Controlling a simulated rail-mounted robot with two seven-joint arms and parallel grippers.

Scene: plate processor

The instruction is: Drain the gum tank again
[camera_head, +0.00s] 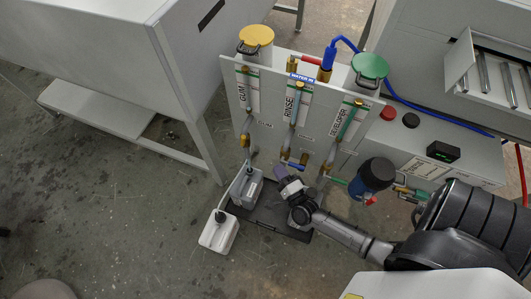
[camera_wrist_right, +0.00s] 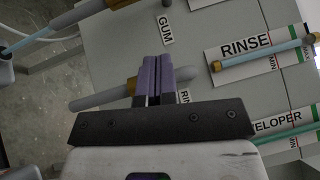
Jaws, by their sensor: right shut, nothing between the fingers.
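The gum tank (camera_head: 257,52) has a yellow lid and stands behind the white panel at the left. Its GUM label (camera_head: 243,97) and sight tube (camera_head: 247,90) are on the panel, with a brass fitting (camera_head: 245,141) below. The GUM label (camera_wrist_right: 166,29) also shows in the right wrist view. My right gripper (camera_head: 279,172) is low in front of the panel, below the RINSE column. Its purple fingers (camera_wrist_right: 152,72) are shut and empty, in front of a grey pipe with a brass fitting (camera_wrist_right: 132,86); I cannot tell whether they touch. My left gripper is not in view.
A white container (camera_head: 218,233) with a hose stands on the floor, beside a grey container (camera_head: 245,188) on a dark tray (camera_head: 265,214). The blue rinse handle (camera_head: 295,166) is close to my right gripper. A dark blue filter housing (camera_head: 374,176) stands at right.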

